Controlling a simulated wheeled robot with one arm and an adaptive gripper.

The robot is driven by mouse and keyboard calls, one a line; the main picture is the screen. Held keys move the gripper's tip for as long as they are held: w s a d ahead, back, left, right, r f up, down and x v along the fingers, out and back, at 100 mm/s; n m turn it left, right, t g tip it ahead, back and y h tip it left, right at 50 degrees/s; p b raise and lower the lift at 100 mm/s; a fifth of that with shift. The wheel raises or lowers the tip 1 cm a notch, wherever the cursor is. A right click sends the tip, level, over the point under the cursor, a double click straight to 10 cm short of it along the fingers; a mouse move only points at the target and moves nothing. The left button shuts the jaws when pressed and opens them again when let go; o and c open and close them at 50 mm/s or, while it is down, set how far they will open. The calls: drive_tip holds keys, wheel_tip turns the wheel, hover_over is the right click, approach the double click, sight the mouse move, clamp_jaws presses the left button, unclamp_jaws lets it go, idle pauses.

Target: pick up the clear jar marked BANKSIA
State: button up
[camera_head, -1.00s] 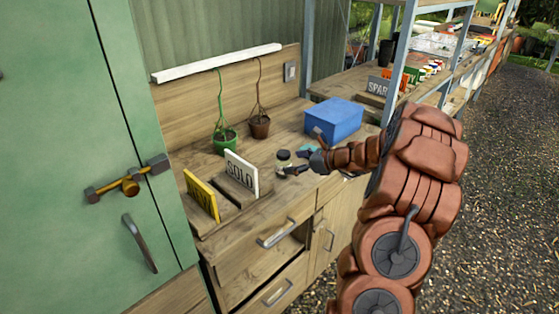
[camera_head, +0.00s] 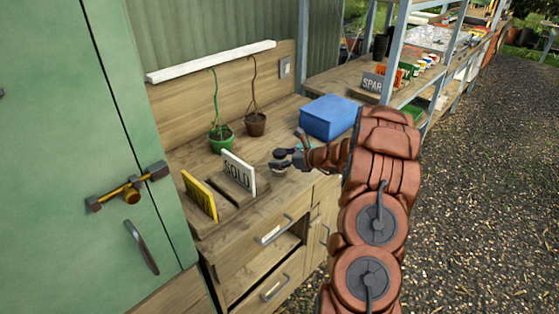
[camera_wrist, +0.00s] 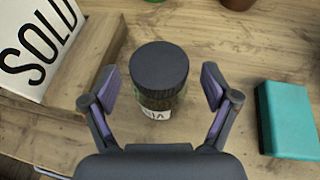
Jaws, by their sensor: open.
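A jar (camera_wrist: 158,72) with a dark round lid stands upright on the wooden bench. In the wrist view its lid faces me, and only a strip of the white label (camera_wrist: 155,114) shows below it. The name on the label cannot be read in full. My gripper (camera_wrist: 159,90) is open, with one finger on each side of the jar and a gap on both sides. In the head view my gripper (camera_head: 284,160) is at the jar (camera_head: 278,154), partly hiding it.
A white SOLD sign (camera_wrist: 38,45) stands left of the jar, and a teal block (camera_wrist: 287,120) lies to its right. A yellow sign (camera_head: 199,196), a green pot (camera_head: 221,139), a brown pot (camera_head: 256,124) and a blue box (camera_head: 329,117) are also on the bench.

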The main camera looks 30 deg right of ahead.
drive_tip(key=shift+w+a, duration=0.1)
drive_tip(key=shift+w, duration=0.1)
drive_tip(key=shift+c, duration=0.2)
drive_tip(key=c, duration=1.5)
